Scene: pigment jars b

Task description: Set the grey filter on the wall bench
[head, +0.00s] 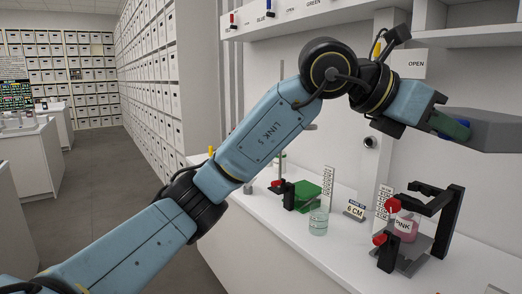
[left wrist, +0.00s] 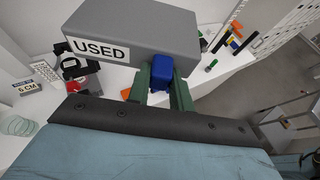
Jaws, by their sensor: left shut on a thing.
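The grey filter (head: 485,130) is a grey block held out at the right of the head view, raised above the wall bench (head: 285,225). In the left wrist view the grey filter (left wrist: 165,28) carries a white label reading "USED". My left gripper (head: 450,126) is shut on the filter's blue grip, and its green fingers show either side of that grip in the left wrist view (left wrist: 161,82). The white wall bench runs along the wall below my arm. My right gripper is not in view.
On the bench stand a black stand with red knobs (head: 445,213) around a pink jar (head: 403,229), a glass beaker (head: 318,222), a "6 CM" sign (head: 354,210) and a green block (head: 307,195). An "OPEN" sign (head: 410,64) is on the wall. The bench's front strip looks clear.

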